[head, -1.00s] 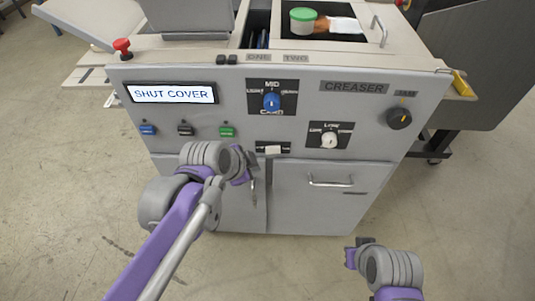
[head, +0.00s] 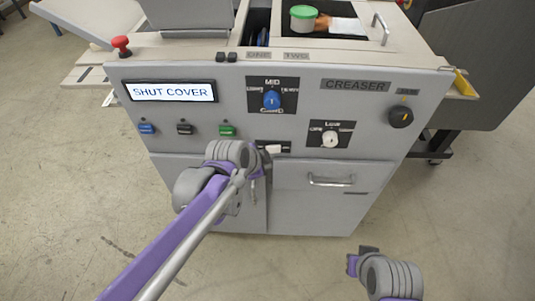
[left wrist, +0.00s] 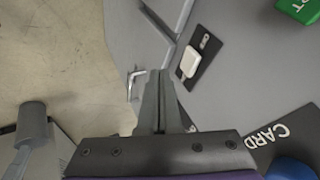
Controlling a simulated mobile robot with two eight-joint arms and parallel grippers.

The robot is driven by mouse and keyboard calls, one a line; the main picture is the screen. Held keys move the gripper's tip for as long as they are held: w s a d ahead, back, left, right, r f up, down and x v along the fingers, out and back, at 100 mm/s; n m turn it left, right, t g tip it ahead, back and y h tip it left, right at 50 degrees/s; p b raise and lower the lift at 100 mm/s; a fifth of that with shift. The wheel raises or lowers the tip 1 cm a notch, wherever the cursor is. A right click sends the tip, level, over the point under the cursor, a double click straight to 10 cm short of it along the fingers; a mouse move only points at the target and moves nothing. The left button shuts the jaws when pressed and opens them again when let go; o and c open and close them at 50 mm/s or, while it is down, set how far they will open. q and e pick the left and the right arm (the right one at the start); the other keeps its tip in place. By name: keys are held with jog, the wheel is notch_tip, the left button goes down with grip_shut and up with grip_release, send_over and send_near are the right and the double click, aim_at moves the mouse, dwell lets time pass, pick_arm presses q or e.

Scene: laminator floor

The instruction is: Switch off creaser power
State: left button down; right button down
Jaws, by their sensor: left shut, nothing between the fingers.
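The creaser (head: 300,175) is a grey cabinet with a sloping control panel. A white rocker switch (head: 273,149) on a black plate sits low on the panel's middle; it also shows in the left wrist view (left wrist: 188,62). My left gripper (head: 264,160) is shut and empty, just below and left of the switch in the head view. In the left wrist view its closed fingertips (left wrist: 160,75) are beside the switch, and I see no contact. My right gripper (head: 362,256) is low at the right, away from the panel; its fingers are unclear.
The display (head: 171,91) reads SHUT COVER. Blue (head: 272,100), white (head: 330,139) and black (head: 401,117) knobs are on the panel. Several small buttons (head: 185,128) line its left, and a red mushroom button (head: 121,45) stands above. A cabinet handle (head: 331,180) projects below.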

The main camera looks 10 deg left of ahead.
aim_at(273, 149)
pick_arm(q)
jog(key=w, duration=0.1)
jog(key=w+f, duration=0.1)
jog(key=w, duration=0.1)
jog(key=w+f, duration=0.1)
jog(key=w, duration=0.1)
jog(key=shift+w+a, duration=0.15)
jog(key=shift+w, duration=0.05)
jog(key=shift+w+a, duration=0.2)
jog(key=shift+w, duration=0.05)
jog(key=shift+d, duration=0.15)
